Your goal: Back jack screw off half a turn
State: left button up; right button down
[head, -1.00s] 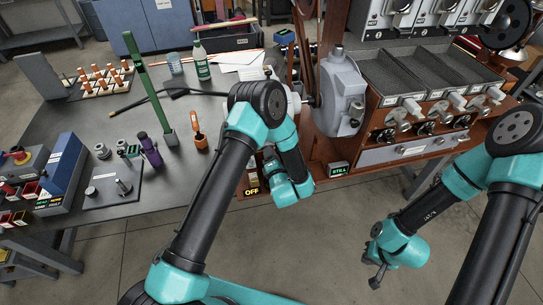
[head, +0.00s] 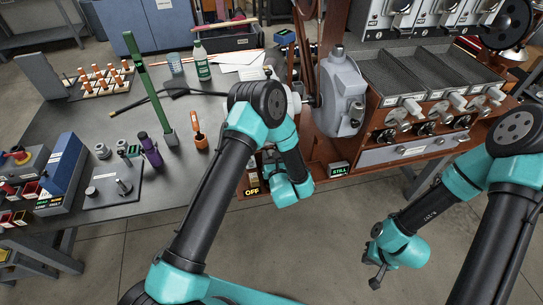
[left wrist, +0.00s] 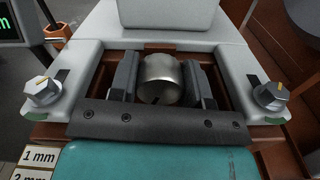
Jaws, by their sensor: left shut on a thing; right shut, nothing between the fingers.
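A round steel screw head (left wrist: 160,72), which I take to be the jack screw, sits in the middle of the left wrist view with a dark notch at its lower edge. My left gripper (left wrist: 160,84) has one dark finger on each side of it and is shut on it. In the head view my own arm hides this screw and the left fingertips, beside the grey roaster housing (head: 342,92). My right gripper (head: 377,276) is shut and empty, hanging over the floor at the lower right.
Grey dials flank the screw at left (left wrist: 42,90) and right (left wrist: 269,95). A "1 mm" label (left wrist: 39,156) shows at lower left. In the head view, an OFF sign (head: 252,191) and a STILL sign (head: 338,169) are near my left arm. An orange-handled tool (head: 200,140) stands left of it.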

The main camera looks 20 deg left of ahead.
pick_arm(q)
jog(key=shift+n, duration=1.1)
jog(key=o, duration=0.9)
